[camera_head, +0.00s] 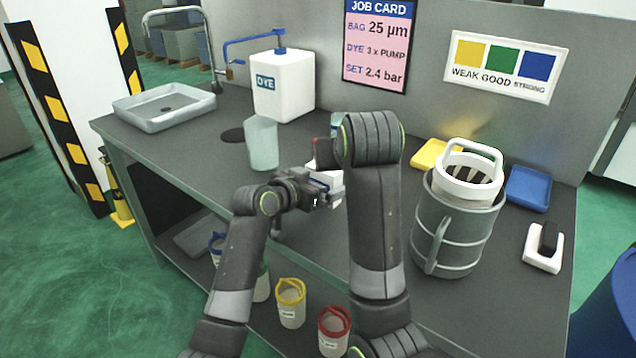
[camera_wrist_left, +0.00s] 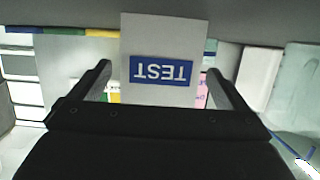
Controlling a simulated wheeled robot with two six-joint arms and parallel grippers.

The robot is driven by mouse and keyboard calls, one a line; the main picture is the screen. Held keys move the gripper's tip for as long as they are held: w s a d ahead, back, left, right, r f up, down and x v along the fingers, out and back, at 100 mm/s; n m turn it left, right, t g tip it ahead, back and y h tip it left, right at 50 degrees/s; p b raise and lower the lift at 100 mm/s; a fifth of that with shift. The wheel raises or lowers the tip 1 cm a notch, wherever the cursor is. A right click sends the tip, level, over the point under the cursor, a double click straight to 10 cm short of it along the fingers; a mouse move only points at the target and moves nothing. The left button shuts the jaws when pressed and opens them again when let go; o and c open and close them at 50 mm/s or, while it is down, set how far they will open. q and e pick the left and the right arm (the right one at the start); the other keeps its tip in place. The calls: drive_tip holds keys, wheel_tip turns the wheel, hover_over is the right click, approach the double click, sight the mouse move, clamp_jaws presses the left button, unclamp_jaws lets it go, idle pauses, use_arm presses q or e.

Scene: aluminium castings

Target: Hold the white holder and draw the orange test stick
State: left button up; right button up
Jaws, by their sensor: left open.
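The white holder (camera_wrist_left: 162,30) stands between the fingers of my left gripper (camera_wrist_left: 160,85) in the left wrist view, with a blue TEST label that reads upside down. The fingers are open, one on each side, with gaps to the holder. In the head view the white holder (camera_head: 328,179) shows only in part, just beyond my left gripper (camera_head: 318,192). My right arm (camera_head: 370,140) hides much of the space there, and my right gripper cannot be made out clearly. A small reddish patch shows above the holder; I cannot tell whether it is the orange test stick.
A grey jug (camera_head: 425,245) holding a white handled basket stands at right. Yellow (camera_head: 429,154) and blue (camera_head: 528,189) trays lie behind it. A beaker (camera_head: 262,145), a DYE container (camera_head: 284,90) and a sink (camera_head: 165,108) stand left. Small pails (camera_head: 291,305) sit on the lower shelf.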

use_arm(q)
drive_tip(key=shift+c, duration=0.2)
drive_tip(key=c, duration=1)
